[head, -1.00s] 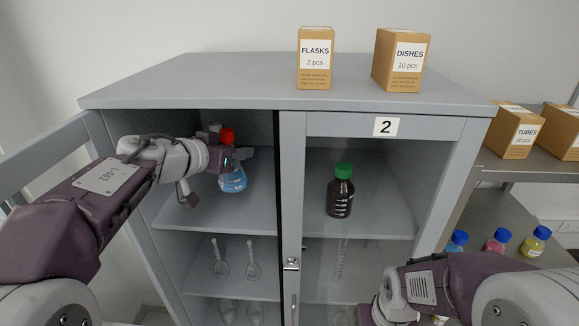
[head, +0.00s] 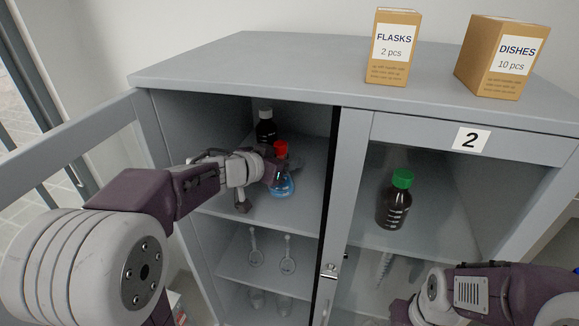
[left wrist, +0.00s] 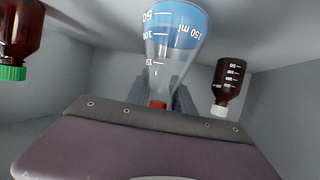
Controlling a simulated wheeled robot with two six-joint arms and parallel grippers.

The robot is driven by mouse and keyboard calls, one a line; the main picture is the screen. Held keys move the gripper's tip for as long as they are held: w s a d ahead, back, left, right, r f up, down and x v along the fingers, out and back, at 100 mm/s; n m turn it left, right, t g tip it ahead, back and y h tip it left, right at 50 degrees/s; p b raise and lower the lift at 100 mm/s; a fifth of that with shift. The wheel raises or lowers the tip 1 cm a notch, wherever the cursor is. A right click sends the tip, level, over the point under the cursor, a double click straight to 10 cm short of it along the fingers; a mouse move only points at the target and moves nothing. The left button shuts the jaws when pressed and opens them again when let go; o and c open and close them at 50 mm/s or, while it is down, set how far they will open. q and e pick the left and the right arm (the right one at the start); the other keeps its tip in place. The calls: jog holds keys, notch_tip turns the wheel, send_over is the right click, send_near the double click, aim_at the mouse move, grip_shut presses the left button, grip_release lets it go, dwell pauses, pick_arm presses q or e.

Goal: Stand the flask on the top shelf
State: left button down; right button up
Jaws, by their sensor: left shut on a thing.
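The flask (head: 283,186) is a conical glass flask with blue liquid and a red cap. It is upright inside the left side of the cabinet, at the top shelf (head: 235,215). My left gripper (head: 272,170) is shut on its upper part, just below the cap. The flask also shows large and upside down in the left wrist view (left wrist: 172,40), its base close to the shelf surface. Whether the base touches the shelf I cannot tell. My right arm shows at the lower right, but its fingers are out of view.
A dark bottle with a white cap (head: 265,128) stands behind the flask, to its left. A dark green-capped bottle (head: 396,205) stands in the right half. The open door (head: 75,140) is at left. Glassware (head: 287,255) stands below. Boxes (head: 393,48) sit on top.

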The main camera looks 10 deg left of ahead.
pick_arm(q)
jog(key=shift+f, duration=0.95)
jog(key=shift+s+d+r, duration=0.1)
jog(key=shift+s+r, duration=0.1)
jog(key=shift+s, duration=0.35)
jog(key=c, duration=1.1)
grip_release()
jog(key=shift+w+f, duration=0.2)
jog(key=shift+o, duration=0.2)
jog(key=shift+w, duration=0.15)
jog(key=shift+r, duration=0.15)
jog(key=p+v, duration=0.1)
jog(key=v, duration=1.1)
pick_arm(e)
jog(key=shift+s+r, duration=0.2)
jog(key=shift+s, duration=0.1)
